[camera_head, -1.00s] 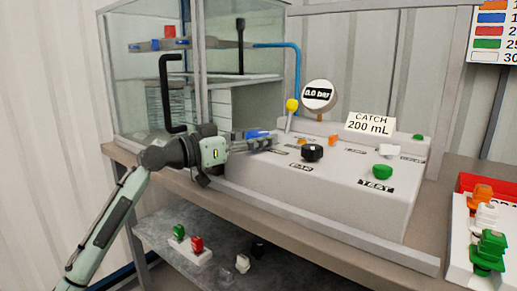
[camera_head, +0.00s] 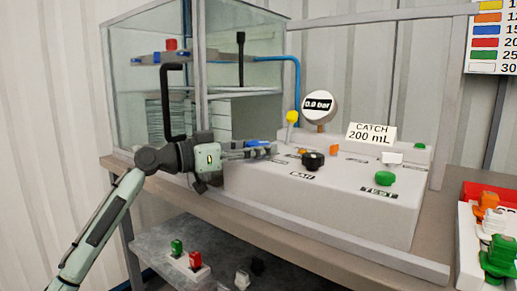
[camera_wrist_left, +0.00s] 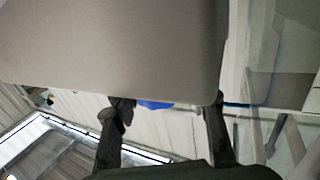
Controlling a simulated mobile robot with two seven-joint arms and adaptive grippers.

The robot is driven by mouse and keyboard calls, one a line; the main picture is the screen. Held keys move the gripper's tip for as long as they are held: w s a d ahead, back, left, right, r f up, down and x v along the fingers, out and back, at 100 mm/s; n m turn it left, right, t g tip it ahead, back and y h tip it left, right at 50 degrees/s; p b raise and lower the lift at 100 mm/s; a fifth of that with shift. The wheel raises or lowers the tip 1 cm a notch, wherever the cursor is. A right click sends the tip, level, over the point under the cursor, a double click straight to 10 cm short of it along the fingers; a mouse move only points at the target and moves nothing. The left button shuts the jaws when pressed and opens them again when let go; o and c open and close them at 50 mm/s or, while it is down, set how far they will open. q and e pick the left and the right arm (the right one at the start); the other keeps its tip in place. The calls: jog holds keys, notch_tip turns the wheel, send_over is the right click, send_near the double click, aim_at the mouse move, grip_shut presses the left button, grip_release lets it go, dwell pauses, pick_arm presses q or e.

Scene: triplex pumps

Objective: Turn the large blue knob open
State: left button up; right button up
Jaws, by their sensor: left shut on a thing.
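The large blue knob (camera_wrist_left: 154,105) shows as a small patch of blue between the two dark fingers in the left wrist view. In the head view only a little of its blue (camera_head: 258,143) shows at my fingers, at the left end of the white pump panel (camera_head: 330,213). My left gripper (camera_head: 266,150) reaches in from the left, level with the panel top, and is shut on the knob. The fingers and the grey panel hide most of the knob, so its turn angle cannot be read. My right gripper is not in view.
A black knob (camera_head: 313,160) and a green knob (camera_head: 385,178) stand on the panel. A yellow-tipped lever (camera_head: 292,117) and a gauge reading 0.0 bar (camera_head: 318,106) are behind. A glass tank (camera_head: 155,90) stands behind my arm. A lower shelf (camera_head: 215,245) holds small valves.

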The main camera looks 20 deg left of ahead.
aim_at(258, 142)
pick_arm(q)
jog(key=o, duration=1.2)
notch_tip(258, 142, up, 10)
